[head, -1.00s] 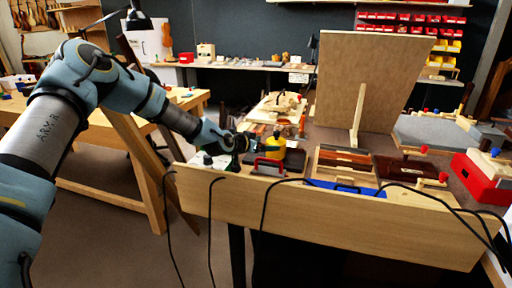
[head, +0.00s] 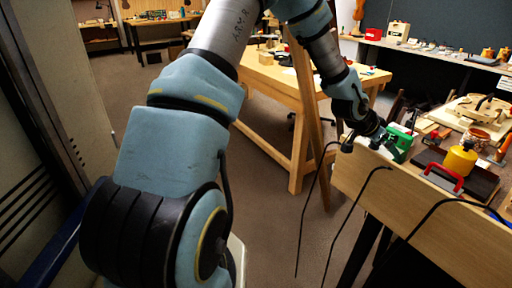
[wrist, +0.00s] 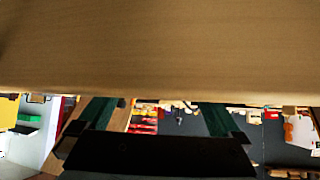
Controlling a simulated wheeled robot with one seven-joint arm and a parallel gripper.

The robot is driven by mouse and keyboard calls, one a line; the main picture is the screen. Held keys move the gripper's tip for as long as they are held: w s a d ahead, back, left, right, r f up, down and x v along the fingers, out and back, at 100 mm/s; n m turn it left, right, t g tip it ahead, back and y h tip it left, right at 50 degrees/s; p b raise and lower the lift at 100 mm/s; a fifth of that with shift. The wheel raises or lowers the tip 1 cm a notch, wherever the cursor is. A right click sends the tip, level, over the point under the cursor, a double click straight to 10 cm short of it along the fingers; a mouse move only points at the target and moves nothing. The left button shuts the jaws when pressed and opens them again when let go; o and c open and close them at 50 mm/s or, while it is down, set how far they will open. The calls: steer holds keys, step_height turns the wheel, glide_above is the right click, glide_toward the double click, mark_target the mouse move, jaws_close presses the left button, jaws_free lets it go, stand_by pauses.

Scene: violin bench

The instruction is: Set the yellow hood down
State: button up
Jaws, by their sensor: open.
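The yellow hood (head: 460,160) stands upright on a dark flat block at the right of the head view, behind a red handle (head: 443,178). My gripper (head: 385,137) is to the left of the hood, apart from it, near the left end of the bench. In the wrist view my gripper (wrist: 155,122) shows its two dark green fingers spread wide with nothing held between them. A yellow patch at the left edge of the wrist view is too cut off to identify.
A green object (head: 399,142) is close beside my gripper. The bench's wooden front board (head: 400,205) has black cables hanging over it. A wooden clamp-like piece (head: 480,110) lies behind the hood. Another wooden table (head: 285,82) stands to the left, with open floor before it.

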steer(key=w+a+n+y, duration=0.2)
steer(key=a+n+y, duration=0.15)
steer(key=a, duration=1.25)
steer(key=s+a+r+n+y, duration=0.1)
steer(key=s+a+r+n, duration=0.1)
steer(key=a, duration=0.7)
steer(key=s+a+r+n+g+y, duration=0.1)
steer(key=s+a+n, duration=0.3)
steer(key=a, duration=0.5)
steer(key=s+a+r+n+y, duration=0.3)
steer(key=s+a, duration=0.4)
steer(key=a, duration=0.3)
steer(key=shift+r+n+g, duration=0.15)
steer(key=shift+n+g, duration=0.15)
steer(key=shift+n, duration=0.05)
steer(key=shift+s+a, duration=0.1)
step_height(320, 180, up, 3)
steer(key=p, duration=0.3)
steer(key=shift+r, duration=0.15)
